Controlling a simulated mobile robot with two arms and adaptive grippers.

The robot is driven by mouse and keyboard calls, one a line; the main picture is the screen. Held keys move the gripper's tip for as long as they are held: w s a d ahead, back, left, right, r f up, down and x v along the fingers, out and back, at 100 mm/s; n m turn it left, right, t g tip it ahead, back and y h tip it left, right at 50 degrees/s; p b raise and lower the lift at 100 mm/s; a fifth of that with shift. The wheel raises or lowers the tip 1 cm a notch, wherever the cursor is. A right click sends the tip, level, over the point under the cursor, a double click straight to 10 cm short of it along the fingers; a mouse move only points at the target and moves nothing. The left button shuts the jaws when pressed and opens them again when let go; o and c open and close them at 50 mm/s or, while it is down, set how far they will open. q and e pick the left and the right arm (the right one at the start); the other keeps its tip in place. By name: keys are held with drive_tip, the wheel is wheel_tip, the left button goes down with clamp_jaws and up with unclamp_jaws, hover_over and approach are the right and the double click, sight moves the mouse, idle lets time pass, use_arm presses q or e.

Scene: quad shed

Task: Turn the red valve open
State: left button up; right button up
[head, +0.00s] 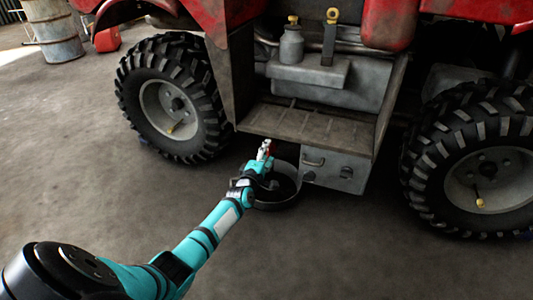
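A small red part (268,154), which may be the red valve, shows at the tip of my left gripper, below the step of the red quad. A pale metal piece (264,146) is right beside it. My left gripper (262,160) reaches in from the lower left and is at this red part. The gripper and wrist hide much of the spot, so I cannot tell whether the fingers touch or close on it. The valve's turn position is too small to make out. My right gripper is not in view.
A round dark pan (283,203) sits on the floor under the gripper. A grey metal box (336,169) is right of it, under the footplate (309,126). Big tyres (205,125) and (452,150) flank the space. The concrete floor in front is clear.

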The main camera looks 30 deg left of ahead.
use_arm(q)
drive_tip(key=shift+s+d, duration=0.1)
drive_tip(key=shift+v, duration=3.65)
